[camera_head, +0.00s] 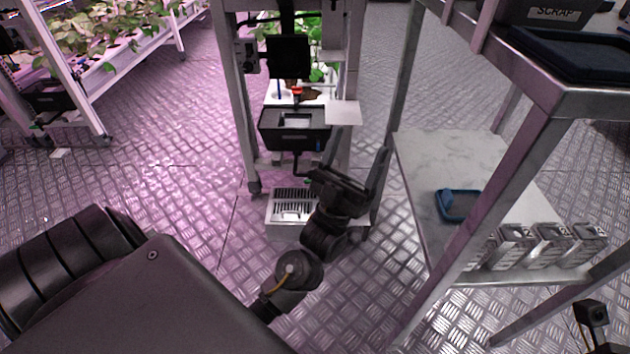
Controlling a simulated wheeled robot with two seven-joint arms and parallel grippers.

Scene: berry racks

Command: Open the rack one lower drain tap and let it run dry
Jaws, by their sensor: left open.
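The rack straight ahead has a grey metal frame (236,95) and carries a black tub (290,137) low between its posts. A dark pipe (298,163) hangs below the tub, above a white slotted drain box (283,218) on the floor. A small green part shows near the pipe's lower end; I cannot tell whether it is the tap handle. A small red part (297,91) sits above the tub. My left gripper (360,143) is open and empty, just right of the pipe and drain box. It hides part of the drain box. My right gripper's fingers do not show.
A metal bench (440,150) stands close on the right, with a blue tray (442,206) and several metal blocks (551,243) on its lower shelf. A scrap bin (555,12) is above. Another plant rack (60,60) stands at left. The floor between is clear.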

